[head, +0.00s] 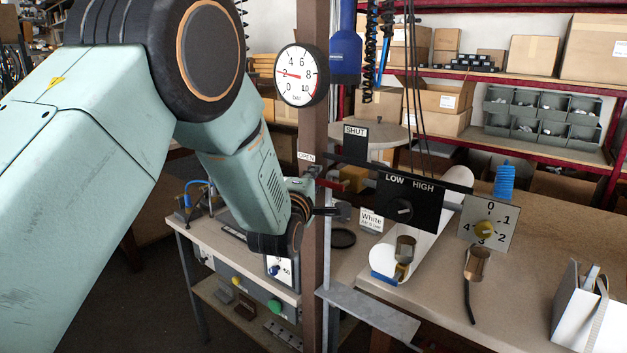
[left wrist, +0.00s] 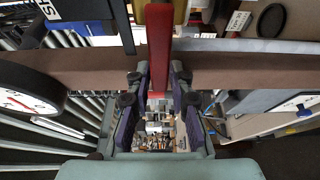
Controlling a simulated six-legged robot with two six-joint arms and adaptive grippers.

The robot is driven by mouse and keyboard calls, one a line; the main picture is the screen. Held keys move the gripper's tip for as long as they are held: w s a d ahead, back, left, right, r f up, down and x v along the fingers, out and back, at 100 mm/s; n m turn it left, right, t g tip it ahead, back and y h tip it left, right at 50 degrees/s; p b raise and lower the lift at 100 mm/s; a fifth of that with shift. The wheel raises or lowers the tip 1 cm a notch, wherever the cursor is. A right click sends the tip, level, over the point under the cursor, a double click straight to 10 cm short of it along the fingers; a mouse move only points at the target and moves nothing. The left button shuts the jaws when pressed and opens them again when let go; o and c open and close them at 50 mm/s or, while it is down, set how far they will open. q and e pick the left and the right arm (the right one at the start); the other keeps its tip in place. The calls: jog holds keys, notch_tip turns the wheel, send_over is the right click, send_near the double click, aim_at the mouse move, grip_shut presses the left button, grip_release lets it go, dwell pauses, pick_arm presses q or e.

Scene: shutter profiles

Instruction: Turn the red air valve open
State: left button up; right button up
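The red valve lever (left wrist: 159,45) shows in the left wrist view as a flat red bar coming in from the top edge, its end between my finger pads. My left gripper (left wrist: 160,92) has its two purple-padded fingers apart, one on each side of the lever, and looks open; whether a pad touches it I cannot tell. In the head view my left gripper (head: 327,195) is beside the brown post, just below the OPEN label (head: 306,156). A SHUT sign (head: 355,138) stands to the right. The valve there is small and partly hidden. My right gripper is not in view.
The brown post (head: 314,120) carries a round gauge (head: 301,74) close above my left arm. A black LOW/HIGH switch plate (head: 410,203) and a numbered dial plate (head: 488,222) stand right of the post. A bench (head: 430,290) lies below.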

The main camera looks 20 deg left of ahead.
pick_arm(q)
jog(key=shift+o, duration=1.4)
jog(key=s, duration=1.2)
jog(key=shift+d, duration=0.3)
